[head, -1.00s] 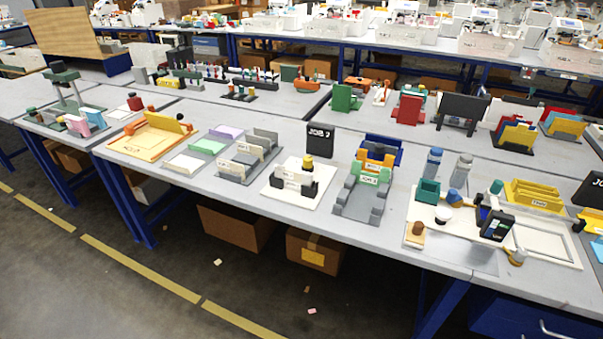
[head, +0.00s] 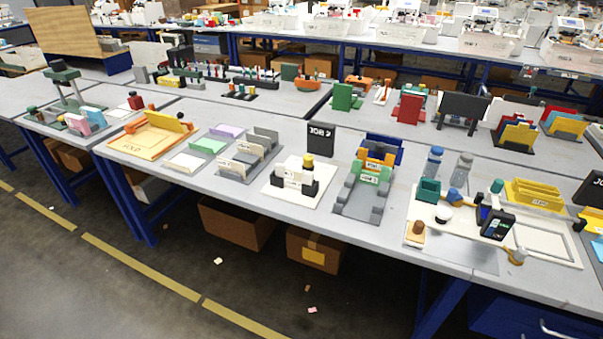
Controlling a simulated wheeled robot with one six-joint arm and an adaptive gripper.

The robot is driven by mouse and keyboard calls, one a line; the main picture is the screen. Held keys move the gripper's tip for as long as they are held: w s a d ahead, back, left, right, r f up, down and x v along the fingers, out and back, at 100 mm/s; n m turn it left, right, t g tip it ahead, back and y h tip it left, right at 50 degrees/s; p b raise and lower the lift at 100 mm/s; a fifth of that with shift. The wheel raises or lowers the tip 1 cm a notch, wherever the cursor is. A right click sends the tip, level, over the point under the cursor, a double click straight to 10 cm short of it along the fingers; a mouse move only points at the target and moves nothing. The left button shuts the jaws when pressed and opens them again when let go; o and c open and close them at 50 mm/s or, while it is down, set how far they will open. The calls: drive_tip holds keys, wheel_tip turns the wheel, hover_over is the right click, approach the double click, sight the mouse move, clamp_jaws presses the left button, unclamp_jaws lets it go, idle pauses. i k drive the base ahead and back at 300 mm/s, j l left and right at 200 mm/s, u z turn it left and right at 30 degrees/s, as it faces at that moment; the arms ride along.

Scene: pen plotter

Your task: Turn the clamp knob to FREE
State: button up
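My gripper is not in view. I cannot pick out the clamp knob or read FREE on anything; the parts are too small. I cannot tell which of these is the clamp knob. Another white plate (head: 277,187) near the bench middle holds dark blocks and a yellow-topped post (head: 308,162).
The near bench (head: 385,229) also carries a grey-green stand (head: 363,182), a grey rack (head: 240,165), an orange tray (head: 140,147) and yellow racks (head: 535,195). Cardboard boxes (head: 318,249) sit underneath.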

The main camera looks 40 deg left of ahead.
sight(308, 160)
drive_tip(key=j+u, duration=0.7)
drive_tip(key=j, duration=0.15)
drive_tip(key=i+j+u, duration=0.15)
drive_tip(key=j+u, duration=0.15)
drive_tip(key=j, duration=0.1)
